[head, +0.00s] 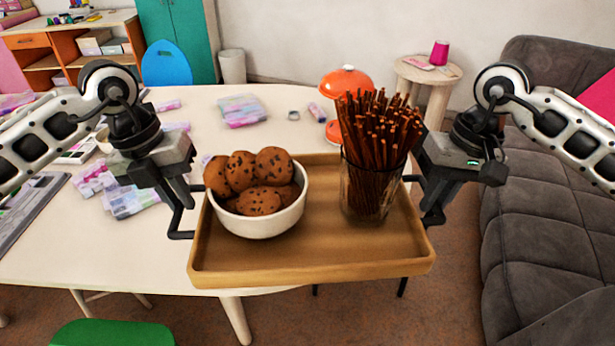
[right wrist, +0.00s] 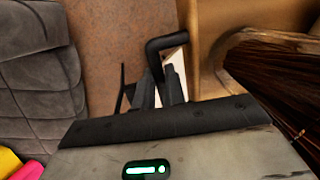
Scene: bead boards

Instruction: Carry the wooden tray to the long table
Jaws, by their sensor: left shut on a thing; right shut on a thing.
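The wooden tray (head: 310,265) is held up in the middle of the head view, roughly level. A white bowl of chocolate-chip cookies (head: 258,222) stands on its left half, and a glass (head: 367,196) full of brown sticks stands on its right half. My left gripper (head: 180,212) is shut on the tray's dark left handle, and my right gripper (head: 430,195) is shut on its right handle. The right handle (right wrist: 166,44) shows between the jaws in the right wrist view. A long cream table (head: 50,240) lies behind and to the left of the tray.
The table carries several pastel packets (head: 240,110) and an orange lamp (head: 345,82). A grey sofa (head: 540,220) lines the right side. A small round table (head: 428,72) stands at the back. A green seat (head: 112,333) and blue chair (head: 166,64) flank the table.

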